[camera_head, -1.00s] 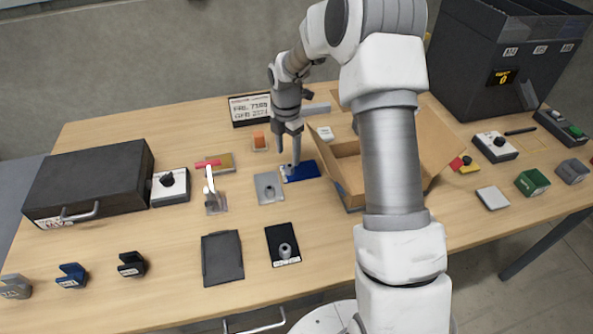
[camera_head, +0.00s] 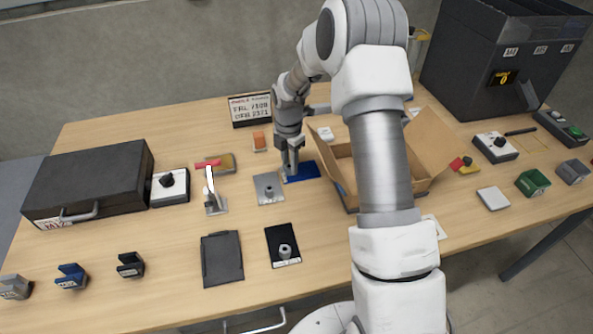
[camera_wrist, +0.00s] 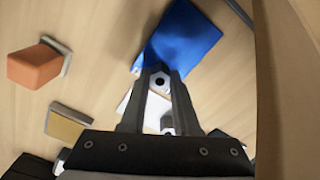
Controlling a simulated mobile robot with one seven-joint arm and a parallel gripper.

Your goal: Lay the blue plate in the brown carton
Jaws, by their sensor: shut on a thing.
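The blue plate (camera_head: 302,172) lies on the table just left of the carton, behind the grey plate; it also shows at the top of the wrist view (camera_wrist: 190,38). My gripper (camera_head: 290,170) points down at the plate's left part. In the wrist view its fingers (camera_wrist: 160,76) are shut on a small knob of the blue plate. The plate seems to be at table level; I cannot tell if it is lifted. The brown carton (camera_head: 347,188) stands open, flaps spread, partly hidden by my arm. Its side shows at the right of the wrist view (camera_wrist: 288,90).
A grey plate with a knob (camera_head: 268,187) lies close in front of the blue one. A black plate (camera_head: 283,245) and a dark flat tray (camera_head: 222,258) lie nearer. An orange block (camera_head: 259,141) and a red-handled clamp (camera_head: 212,190) stand to the left.

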